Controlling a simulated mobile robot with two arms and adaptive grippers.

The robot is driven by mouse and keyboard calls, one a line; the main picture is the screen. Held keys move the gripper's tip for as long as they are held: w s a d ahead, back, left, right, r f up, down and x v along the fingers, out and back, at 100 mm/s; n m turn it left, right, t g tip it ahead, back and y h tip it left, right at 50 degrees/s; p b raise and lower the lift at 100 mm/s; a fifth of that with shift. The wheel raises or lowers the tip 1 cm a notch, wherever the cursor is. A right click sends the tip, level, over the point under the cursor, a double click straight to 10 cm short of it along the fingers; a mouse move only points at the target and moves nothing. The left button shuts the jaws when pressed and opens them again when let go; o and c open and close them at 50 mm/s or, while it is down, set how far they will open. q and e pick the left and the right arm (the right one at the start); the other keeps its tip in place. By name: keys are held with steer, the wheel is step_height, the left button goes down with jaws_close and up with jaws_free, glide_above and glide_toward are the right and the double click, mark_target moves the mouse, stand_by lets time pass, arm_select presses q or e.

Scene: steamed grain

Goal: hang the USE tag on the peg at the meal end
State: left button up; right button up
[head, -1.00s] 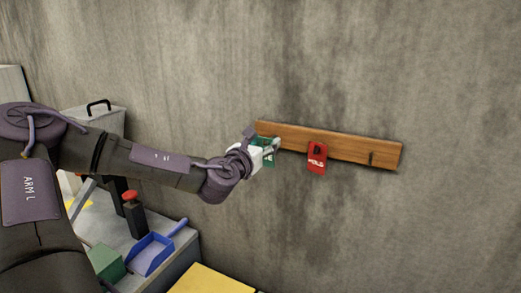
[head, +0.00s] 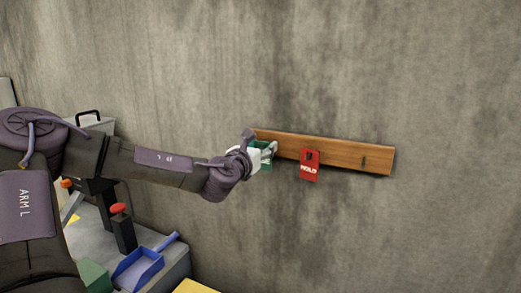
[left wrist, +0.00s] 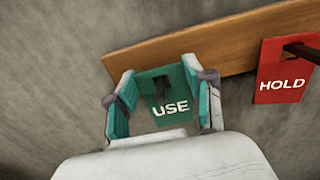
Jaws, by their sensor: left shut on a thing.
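The green USE tag (left wrist: 168,112) is between the fingers of my left gripper (left wrist: 164,102), which is shut on it at its sides. A dark peg (left wrist: 160,86) shows at the tag's upper opening; I cannot tell whether the tag's weight rests on it. In the head view my left gripper (head: 266,152) and the tag are at the left end of the wooden board (head: 335,154), with the tag partly hidden by the gripper. The red HOLD tag (head: 310,170) hangs from the board's middle peg. A bare peg (head: 363,163) is at the right end. My right gripper is not in view.
The board is fixed to a grey wall (head: 440,80). Below left are a blue dustpan (head: 140,268), a post with a red knob (head: 121,222), a green block (head: 95,276) and a lidded grey bin (head: 97,124). The wall area around the board is clear.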

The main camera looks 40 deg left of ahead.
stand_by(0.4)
arm_select(q)
steer(key=o, duration=0.9)
steer(key=v, duration=1.2)
